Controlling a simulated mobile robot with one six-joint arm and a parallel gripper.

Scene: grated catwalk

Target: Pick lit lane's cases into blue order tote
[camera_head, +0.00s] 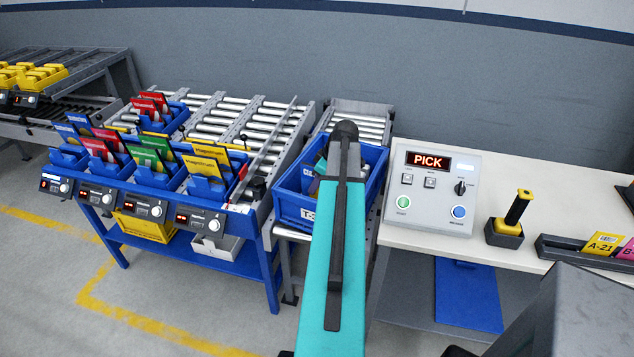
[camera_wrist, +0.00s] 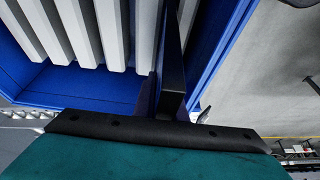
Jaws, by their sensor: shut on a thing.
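The blue order tote (camera_head: 300,208) stands at the end of a roller conveyor, largely covered by my teal arm; a few items show inside at its left, too hidden to name. My gripper (camera_wrist: 172,65) is over the tote area in the wrist view, where blue walls (camera_wrist: 85,88) show around it. It is shut on a thin dark blue thing (camera_wrist: 148,95), seen edge-on and mostly hidden by the dark finger. Red cases (camera_head: 97,148), green cases (camera_head: 147,158), yellow cases (camera_head: 208,155) and blue cases (camera_head: 68,133) stand in blue lane bins. Several lane displays glow red.
A control box (camera_head: 432,187) reading PICK stands on the white bench right of the tote. A black holder with a yellow-topped device (camera_head: 517,210) and a card tray (camera_head: 585,250) are further right. Rollers (camera_head: 358,118) lie behind the tote.

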